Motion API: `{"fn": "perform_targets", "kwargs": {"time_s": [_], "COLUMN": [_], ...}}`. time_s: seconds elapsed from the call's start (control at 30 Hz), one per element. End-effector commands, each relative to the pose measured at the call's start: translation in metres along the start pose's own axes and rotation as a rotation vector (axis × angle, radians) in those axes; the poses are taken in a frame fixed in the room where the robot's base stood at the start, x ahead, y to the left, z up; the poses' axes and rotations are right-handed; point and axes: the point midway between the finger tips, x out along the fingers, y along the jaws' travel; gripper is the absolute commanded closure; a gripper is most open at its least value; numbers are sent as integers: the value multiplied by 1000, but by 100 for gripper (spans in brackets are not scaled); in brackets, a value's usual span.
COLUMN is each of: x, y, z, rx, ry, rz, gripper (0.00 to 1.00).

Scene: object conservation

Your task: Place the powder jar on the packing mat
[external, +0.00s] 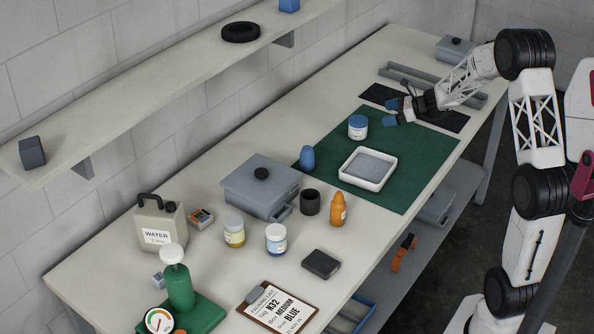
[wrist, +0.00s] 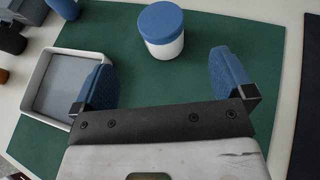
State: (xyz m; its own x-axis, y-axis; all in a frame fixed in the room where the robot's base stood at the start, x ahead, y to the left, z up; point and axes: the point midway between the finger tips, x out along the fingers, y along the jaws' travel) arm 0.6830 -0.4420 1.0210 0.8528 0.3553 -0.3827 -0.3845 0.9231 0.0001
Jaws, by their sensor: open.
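A white jar with a blue lid (external: 358,127) stands upright on the green mat (external: 425,158). It also shows in the wrist view (wrist: 162,32), its lid facing the camera. I cannot read a label that says it is the powder jar. My gripper (external: 393,112) is open and empty, with blue fingertips, just right of this jar. In the wrist view my gripper (wrist: 165,80) has its fingers apart, and the jar is ahead of the gap between them, not touching either. Two other jars, one yellowish (external: 234,231) and one white with a blue label (external: 276,240), stand nearer the front.
A white tray (external: 347,178) with a grey inside sits on the green mat, near my left finger in the wrist view. A blue object (external: 307,158) stands at the mat's left edge. A dark mat (external: 452,119) lies to the right. A grey box (external: 240,188) and orange bottle (external: 338,210) stand left.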

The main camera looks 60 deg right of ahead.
Motion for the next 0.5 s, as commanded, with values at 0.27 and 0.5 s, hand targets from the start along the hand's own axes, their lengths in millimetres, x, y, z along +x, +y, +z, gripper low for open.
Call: {"fn": "perform_targets", "kwargs": {"time_s": [0.27,0.5], "x": [0,6], "y": [1,32], "z": [1,18], "rx": [-3,-89], "ry": [1,31], "rz": [2,54], "gripper": [0,0]}}
